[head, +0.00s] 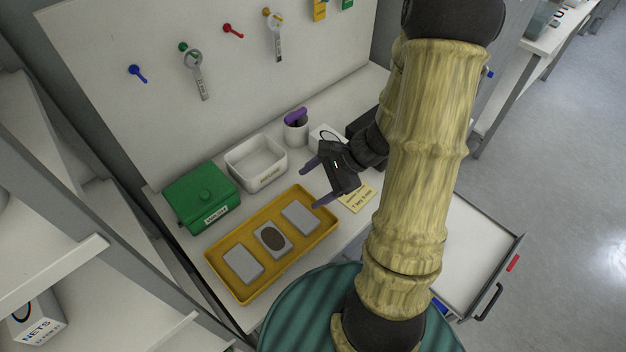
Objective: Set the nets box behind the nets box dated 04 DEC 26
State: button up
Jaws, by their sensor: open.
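A white nets box (38,322) stands on a shelf at the lower left, cut by the picture edge. It has a dark round mark and the word NETS; its small date line is too small to read surely. A second white box (321,132) with a black ring mark stands on the bench, partly hidden behind my gripper; its label does not show. My gripper (311,187) is open and empty, its purple fingertips apart above the bench, near the yellow tray's right end.
A yellow tray (222,287) holds three grey pieces. A green box (203,190), a white bin (256,160) and a cup (296,131) with a purple item line the bench's back. A note (357,198) lies right of the tray. An open drawer (480,245) sticks out at right.

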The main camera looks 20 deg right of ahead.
jog(key=s+a+r+n+h, duration=0.2)
jog(key=s+r+n+h, duration=0.2)
jog(key=n, duration=1.3)
notch_tip(320, 180, up, 4)
jog(key=h, duration=0.4)
jog(key=shift+s+a+f, duration=0.2)
jog(key=shift+a+f, duration=0.05)
jog(key=shift+o, duration=0.2)
